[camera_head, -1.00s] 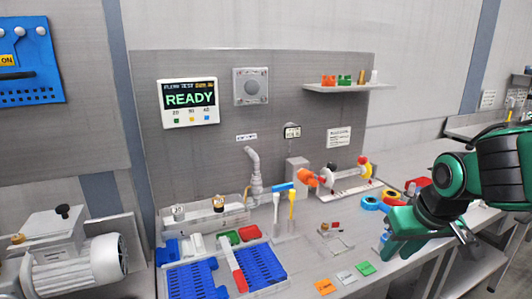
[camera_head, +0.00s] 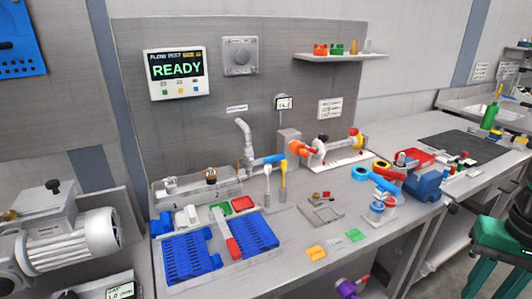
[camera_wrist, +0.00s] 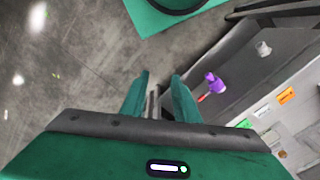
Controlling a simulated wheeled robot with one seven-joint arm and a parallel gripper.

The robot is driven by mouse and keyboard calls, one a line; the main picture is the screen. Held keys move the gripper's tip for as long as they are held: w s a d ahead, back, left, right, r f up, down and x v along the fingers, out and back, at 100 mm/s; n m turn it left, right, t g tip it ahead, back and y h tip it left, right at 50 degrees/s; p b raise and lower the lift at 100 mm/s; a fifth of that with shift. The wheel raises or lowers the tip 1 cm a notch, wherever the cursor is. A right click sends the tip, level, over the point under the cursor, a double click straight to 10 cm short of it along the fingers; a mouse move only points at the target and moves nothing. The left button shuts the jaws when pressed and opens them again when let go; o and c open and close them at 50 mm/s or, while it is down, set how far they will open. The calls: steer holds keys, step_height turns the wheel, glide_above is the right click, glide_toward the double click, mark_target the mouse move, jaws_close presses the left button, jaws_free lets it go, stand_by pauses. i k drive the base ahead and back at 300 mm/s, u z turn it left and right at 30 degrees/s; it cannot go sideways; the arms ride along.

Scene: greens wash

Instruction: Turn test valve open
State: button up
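My gripper (camera_wrist: 160,76) is open and empty in the wrist view, its two green fingers apart over grey floor. In the head view it is at the lower right edge, partly cut off, away from the bench. A pipe with a blue lever-like handle (camera_head: 268,160) stands at the back panel, beside an orange fitting (camera_head: 298,147). Another blue handle (camera_head: 384,184) tops a small fitting near the bench's front right. A purple knob-like part (camera_head: 347,288) shows below the front edge; a purple part also shows in the wrist view (camera_wrist: 214,83). I cannot tell which is the test valve.
The display (camera_head: 177,72) reads READY. Blue racks (camera_head: 190,258) lie front left; orange, white and green tags (camera_head: 334,243) lie near the front edge. A dark mat (camera_head: 455,147) lies on the right-hand bench. A grey motor (camera_head: 85,240) stands at left.

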mark_target(280, 157)
steer(key=k, duration=1.1)
steer(key=u, duration=0.4)
steer(key=i, duration=1.55)
steer(key=z, duration=0.2)
